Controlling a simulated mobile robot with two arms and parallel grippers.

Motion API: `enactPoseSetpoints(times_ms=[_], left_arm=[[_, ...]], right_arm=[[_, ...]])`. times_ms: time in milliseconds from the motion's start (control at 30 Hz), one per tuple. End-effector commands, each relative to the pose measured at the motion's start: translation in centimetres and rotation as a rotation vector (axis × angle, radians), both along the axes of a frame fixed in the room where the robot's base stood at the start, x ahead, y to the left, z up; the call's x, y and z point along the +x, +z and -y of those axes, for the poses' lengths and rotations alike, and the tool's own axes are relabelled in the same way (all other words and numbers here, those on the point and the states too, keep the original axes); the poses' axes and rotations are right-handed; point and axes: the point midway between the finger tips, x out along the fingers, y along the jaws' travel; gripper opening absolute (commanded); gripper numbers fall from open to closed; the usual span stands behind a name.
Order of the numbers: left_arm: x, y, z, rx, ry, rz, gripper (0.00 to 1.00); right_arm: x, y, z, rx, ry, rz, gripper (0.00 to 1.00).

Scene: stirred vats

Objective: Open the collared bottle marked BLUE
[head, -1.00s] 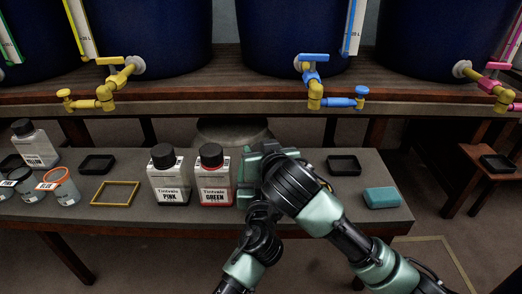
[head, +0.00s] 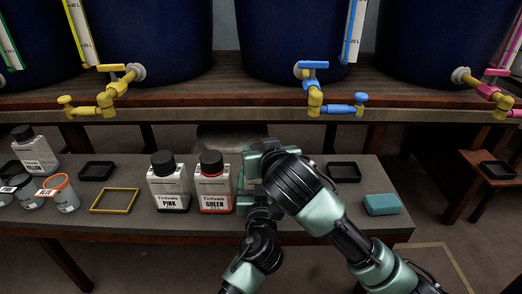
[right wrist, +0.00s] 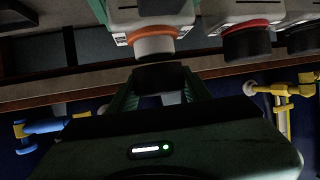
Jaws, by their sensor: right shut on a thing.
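A white bottle with an orange collar (right wrist: 157,30) shows upside down at the top of the right wrist view; its label is not readable. My right gripper (right wrist: 160,88) is shut on its black cap (right wrist: 160,76). Bare white neck (right wrist: 155,47) shows between collar and cap, so the cap is off its seat. In the head view my right gripper (head: 262,158) hides most of this bottle, right of the GREEN bottle (head: 213,186). My left arm rises from the bottom to the same spot; its gripper (head: 248,200) is mostly hidden, its fingers not clearly visible.
The PINK bottle (head: 170,186) stands left of the GREEN one. A yellow frame (head: 115,212), black trays (head: 343,165), a teal block (head: 382,204) and several cups (head: 63,197) are on the bench. Vats with taps (head: 314,96) stand behind.

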Motion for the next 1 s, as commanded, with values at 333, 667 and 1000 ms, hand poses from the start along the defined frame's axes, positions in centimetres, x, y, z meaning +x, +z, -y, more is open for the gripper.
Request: enactPoseSetpoints(times_ms=[333, 667, 1000], left_arm=[[0.0, 0.0, 0.0, 0.001, 0.0, -0.001, 0.05], [0.0, 0.0, 0.0, 0.0, 0.0, -0.001, 1.0], [-0.8, -0.1, 0.0, 0.0, -0.001, -0.002, 1.0]], right_arm=[[0.0, 3.8, 0.0, 0.003, 0.0, 0.002, 0.0], [0.0, 3.9, 0.0, 0.0, 0.0, 0.001, 0.0], [0.0, 4.1, 0.0, 0.0, 0.0, 0.001, 0.0]])
